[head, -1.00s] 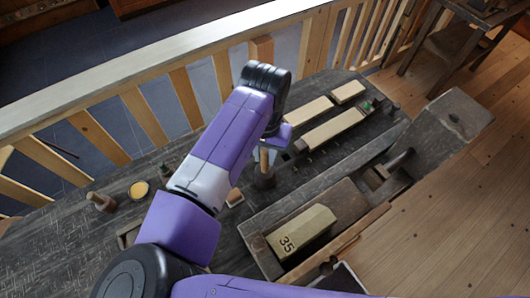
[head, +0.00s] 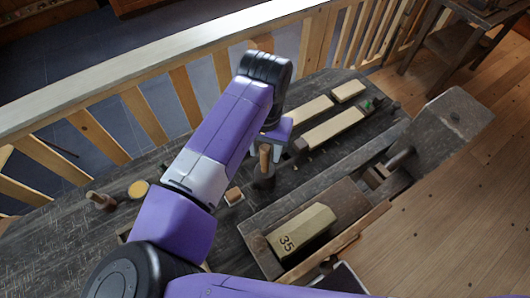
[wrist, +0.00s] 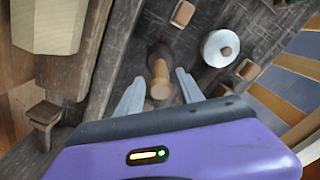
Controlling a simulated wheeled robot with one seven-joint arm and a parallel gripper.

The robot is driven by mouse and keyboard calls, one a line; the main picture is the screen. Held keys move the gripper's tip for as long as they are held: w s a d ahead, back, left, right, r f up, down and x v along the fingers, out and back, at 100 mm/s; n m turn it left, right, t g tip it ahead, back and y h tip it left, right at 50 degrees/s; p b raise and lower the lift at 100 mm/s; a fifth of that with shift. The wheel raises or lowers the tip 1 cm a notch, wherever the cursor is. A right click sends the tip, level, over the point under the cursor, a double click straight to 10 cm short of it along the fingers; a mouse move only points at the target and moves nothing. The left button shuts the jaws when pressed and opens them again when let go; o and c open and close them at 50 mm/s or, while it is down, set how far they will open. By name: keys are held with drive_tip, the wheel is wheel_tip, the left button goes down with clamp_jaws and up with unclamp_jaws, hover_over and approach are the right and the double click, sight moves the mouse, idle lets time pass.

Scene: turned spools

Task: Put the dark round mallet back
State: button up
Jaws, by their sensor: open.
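The dark round mallet stands upright on the dark bench, its dark head (head: 264,182) down and its light wooden handle (head: 264,158) up. In the wrist view, the handle (wrist: 160,80) points toward the camera and the dark head (wrist: 162,53) lies behind it. My gripper (wrist: 159,76) is open, with one finger on each side of the handle and a visible gap at both sides. In the head view, my gripper (head: 274,146) is at the handle, partly hidden by my arm.
A block marked 35 (head: 302,231) lies in a wooden trough on the right. Pale wooden bars (head: 333,130) lie farther back. A small block (head: 233,197) is left of the mallet. A white disc with a knob (wrist: 220,48) is near it in the wrist view. A railing runs behind the bench.

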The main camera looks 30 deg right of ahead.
wheel_tip(320, 180, up, 10)
drive_tip(key=shift+r, duration=0.1)
idle(0.7)
